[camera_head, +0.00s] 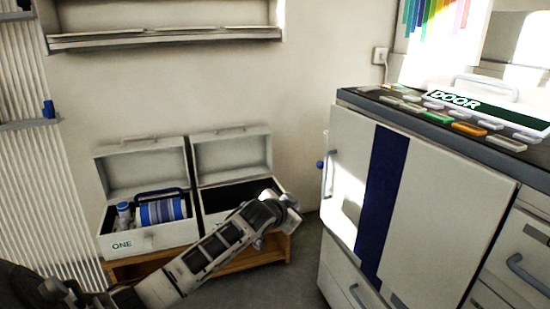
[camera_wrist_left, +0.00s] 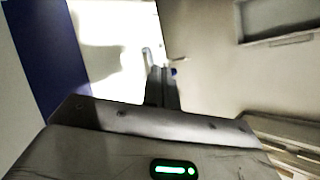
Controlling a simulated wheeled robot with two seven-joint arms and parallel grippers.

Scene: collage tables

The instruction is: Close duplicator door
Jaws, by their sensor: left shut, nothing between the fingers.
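The duplicator door (camera_head: 436,215) is a white panel with a dark blue vertical stripe, on the front of the cabinet at the right. A grey handle (camera_head: 328,182) and a small blue knob (camera_head: 320,164) are at its left edge. The panel looks roughly flush with the cabinet; I cannot tell whether a small gap is left. My left gripper (camera_head: 292,202) is shut and empty, a little left of the handle in the picture. In the left wrist view the fingers (camera_wrist_left: 162,88) are together, with the bright door (camera_wrist_left: 112,50) at left and the knob (camera_wrist_left: 173,71) just beyond the fingertips. My right gripper is not in view.
Two open-lidded boxes stand on a low wooden stand (camera_head: 270,254): one marked ONE (camera_head: 150,240) holds a blue striped roll, the other (camera_head: 232,155) looks dark inside. A shelf (camera_head: 165,37) hangs above.

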